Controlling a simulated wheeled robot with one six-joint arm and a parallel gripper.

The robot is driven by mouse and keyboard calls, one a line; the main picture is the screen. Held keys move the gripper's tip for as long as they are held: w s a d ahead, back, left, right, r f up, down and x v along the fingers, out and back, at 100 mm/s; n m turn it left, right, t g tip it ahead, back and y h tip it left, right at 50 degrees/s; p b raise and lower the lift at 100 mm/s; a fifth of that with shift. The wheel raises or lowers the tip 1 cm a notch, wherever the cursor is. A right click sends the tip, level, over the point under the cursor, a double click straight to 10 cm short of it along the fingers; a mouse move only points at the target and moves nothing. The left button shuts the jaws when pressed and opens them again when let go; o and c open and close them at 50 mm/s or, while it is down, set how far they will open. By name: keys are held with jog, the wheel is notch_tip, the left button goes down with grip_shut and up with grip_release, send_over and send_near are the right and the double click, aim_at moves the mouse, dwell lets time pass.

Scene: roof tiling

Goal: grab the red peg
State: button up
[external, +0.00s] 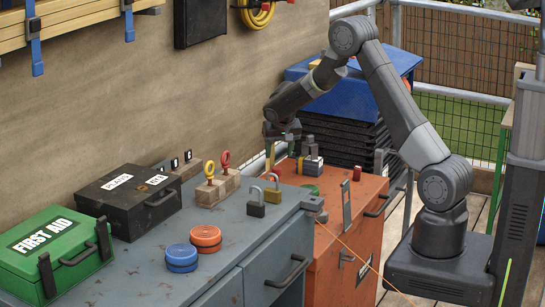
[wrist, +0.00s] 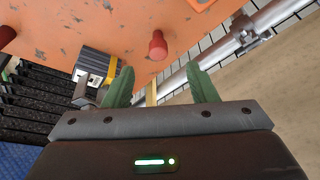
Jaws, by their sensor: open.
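A red peg (wrist: 157,46) stands out from the orange cabinet top in the wrist view, just beyond the fingertips and between their lines. My gripper (wrist: 157,78) is open, with its two green fingers apart and nothing held between them. I cannot tell the exact gap to the peg. In the external view my gripper (external: 281,142) hangs low over the far left part of the orange cabinet and hides much of that spot. A second red peg (external: 357,173) stands on the cabinet's near right part, clear of the gripper.
A grey and black block (external: 310,158) stands on the cabinet beside my gripper; it also shows in the wrist view (wrist: 95,70). A metal rail (wrist: 225,50) runs close by. Black crates with a blue lid (external: 325,85) stand behind. Padlocks (external: 272,190) sit on the grey bench.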

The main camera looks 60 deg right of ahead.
aim_at(277, 168)
jog(key=x, duration=0.5)
jog(key=shift+d+f, duration=0.1)
jog(key=shift+f, duration=0.05)
jog(key=shift+x, duration=2.5)
jog(key=shift+d, duration=0.2)
jog(key=c, duration=1)
